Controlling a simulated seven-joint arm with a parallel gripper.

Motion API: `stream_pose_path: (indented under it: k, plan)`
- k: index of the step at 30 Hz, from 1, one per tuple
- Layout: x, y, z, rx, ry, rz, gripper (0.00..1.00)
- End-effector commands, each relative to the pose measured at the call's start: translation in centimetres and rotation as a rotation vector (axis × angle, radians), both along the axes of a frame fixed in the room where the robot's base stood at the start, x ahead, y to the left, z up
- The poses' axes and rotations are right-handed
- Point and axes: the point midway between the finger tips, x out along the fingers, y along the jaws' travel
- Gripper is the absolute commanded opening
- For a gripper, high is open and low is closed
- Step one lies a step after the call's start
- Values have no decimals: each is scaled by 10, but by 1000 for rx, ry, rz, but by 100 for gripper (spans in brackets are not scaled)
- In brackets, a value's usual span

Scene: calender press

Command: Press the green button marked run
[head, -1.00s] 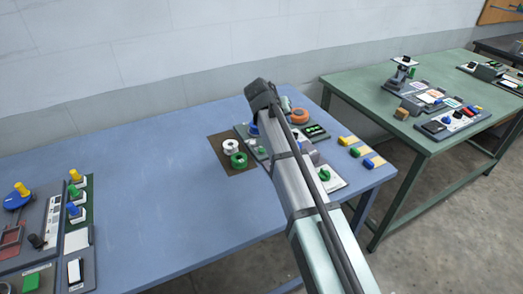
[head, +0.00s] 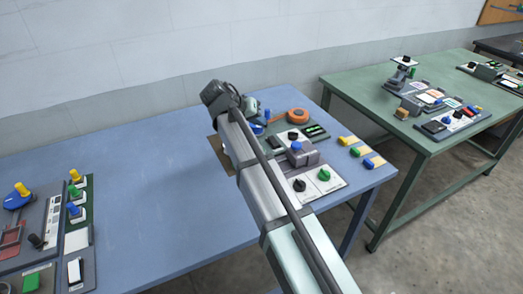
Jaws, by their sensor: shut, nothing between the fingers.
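No label reading "run" is legible, so I cannot tell which green control is that button. A green knob (head: 324,174) sits on a white plate at the front of the cluster on the blue table. Another small green piece (head: 356,152) sits in a row to its right. My arm (head: 255,165) reaches over the blue table, left of the green knob. My gripper is hidden behind the arm's end.
Beside the green knob are a black knob (head: 299,185), a blue-topped grey block (head: 300,153) and an orange disc (head: 297,116). A brown mat (head: 215,147) is partly covered by my arm. The blue table's middle (head: 150,170) is clear. A green table (head: 440,75) stands to the right.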

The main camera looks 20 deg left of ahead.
Motion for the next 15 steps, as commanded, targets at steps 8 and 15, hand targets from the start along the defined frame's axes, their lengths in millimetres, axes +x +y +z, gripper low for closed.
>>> stream_pose_path:
  k: [8, 15]
  plan:
    - [0, -1, -20, -1, 3, 0, 0]
    - [0, -1, -49, -1, 2, 1, 0]
